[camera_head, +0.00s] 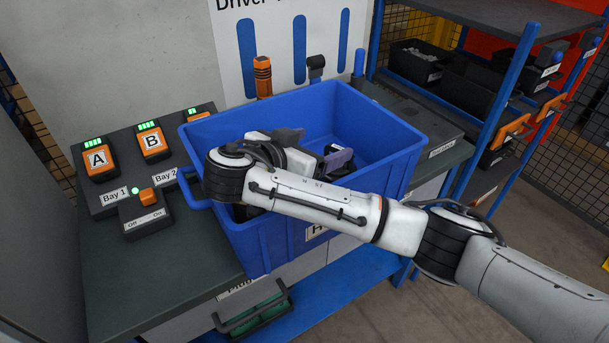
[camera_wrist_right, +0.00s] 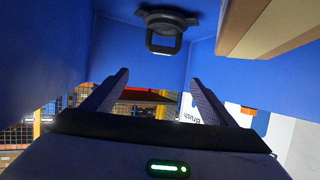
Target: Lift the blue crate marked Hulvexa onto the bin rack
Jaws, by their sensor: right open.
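The blue crate (camera_head: 360,108) stands upright at the front of the dark green bench in the head view, with a handle on its left side. Its front label is mostly hidden by my right arm; only an H-like letter shows. My right arm crosses over the crate from the right. My right gripper (camera_wrist_right: 155,95) is open in the wrist view, with nothing between its fingers and blue walls around them. A dark fitting with a loop (camera_wrist_right: 165,35) shows beyond. The bin rack (camera_head: 490,85), with blue posts and dark shelves, stands at the right. My left gripper is out of view.
An orange-handled tool (camera_head: 263,75) stands behind the crate. Black bins (camera_head: 415,62) fill part of the rack. Floor is clear at lower right.

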